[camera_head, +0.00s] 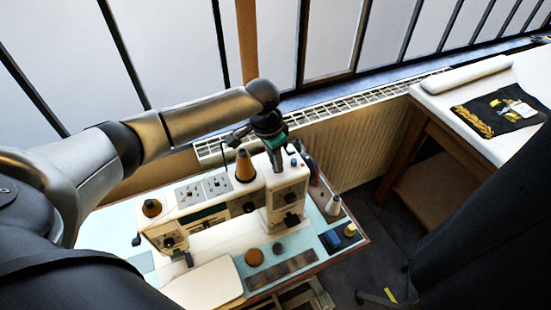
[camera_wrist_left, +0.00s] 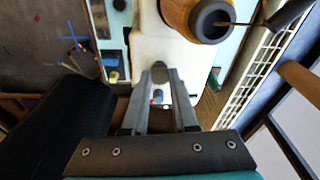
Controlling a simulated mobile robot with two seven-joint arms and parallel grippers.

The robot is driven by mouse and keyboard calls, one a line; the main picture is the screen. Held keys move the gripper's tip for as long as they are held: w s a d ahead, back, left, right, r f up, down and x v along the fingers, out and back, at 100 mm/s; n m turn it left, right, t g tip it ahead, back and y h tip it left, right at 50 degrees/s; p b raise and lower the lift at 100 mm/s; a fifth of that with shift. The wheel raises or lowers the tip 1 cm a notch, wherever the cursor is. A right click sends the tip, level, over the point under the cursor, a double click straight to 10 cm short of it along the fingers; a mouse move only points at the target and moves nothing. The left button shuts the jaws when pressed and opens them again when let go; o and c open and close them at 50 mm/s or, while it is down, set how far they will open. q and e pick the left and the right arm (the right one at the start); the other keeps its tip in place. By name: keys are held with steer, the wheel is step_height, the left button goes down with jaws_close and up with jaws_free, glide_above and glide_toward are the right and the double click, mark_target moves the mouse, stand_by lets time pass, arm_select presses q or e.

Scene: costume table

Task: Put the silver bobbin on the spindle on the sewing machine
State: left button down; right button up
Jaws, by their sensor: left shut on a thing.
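The cream sewing machine (camera_head: 285,200) stands on the table, and its top also shows in the left wrist view (camera_wrist_left: 160,42). My left gripper (camera_head: 275,150) is above the right end of the machine's top, pointing down. In the left wrist view its fingers (camera_wrist_left: 160,76) close on a small grey round piece, which looks like the silver bobbin (camera_wrist_left: 160,70). In the head view the bobbin is too small or hidden to make out. I cannot make out the spindle, or whether the bobbin touches it. My right gripper is not in view.
An orange thread cone (camera_head: 244,166) stands on the machine just left of my gripper; it looms close in the wrist view (camera_wrist_left: 200,15). A small spool (camera_head: 151,208), a white cone (camera_head: 333,205) and a dark box (camera_head: 338,238) are around. A radiator (camera_head: 350,130) is behind.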

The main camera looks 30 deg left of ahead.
mark_target(268, 175)
arm_select(q)
steer(key=c, duration=0.6)
jaws_free()
step_height(268, 175, up, 15)
steer(key=s+a, duration=0.1)
steer(key=s, duration=0.1)
